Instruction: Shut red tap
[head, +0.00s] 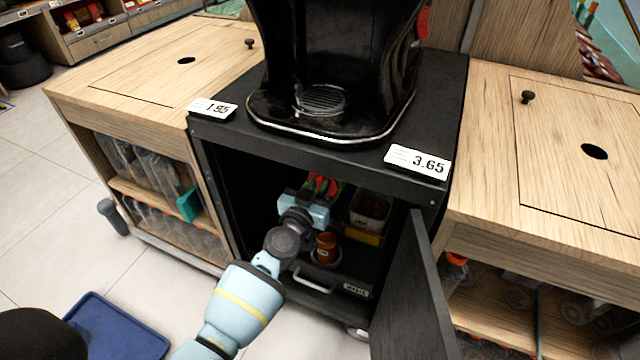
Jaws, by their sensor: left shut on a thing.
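My left gripper (318,192) reaches into the open black cabinet below the juicer. It is shut on a small red part, the red tap (326,184), at the back of the cabinet; the gripper body hides much of it. Green shows beside the red. An orange-brown container (326,246) stands just below and right of the gripper. The black juicer (330,60) stands on top of the cabinet. My right gripper is not in view.
The cabinet door (413,290) hangs open on the right. A white bin (370,209) and a yellow item (362,236) are inside, right of the gripper. A drawer handle (312,280) is below. Wooden counters flank the cabinet. A blue crate (115,330) lies on the floor.

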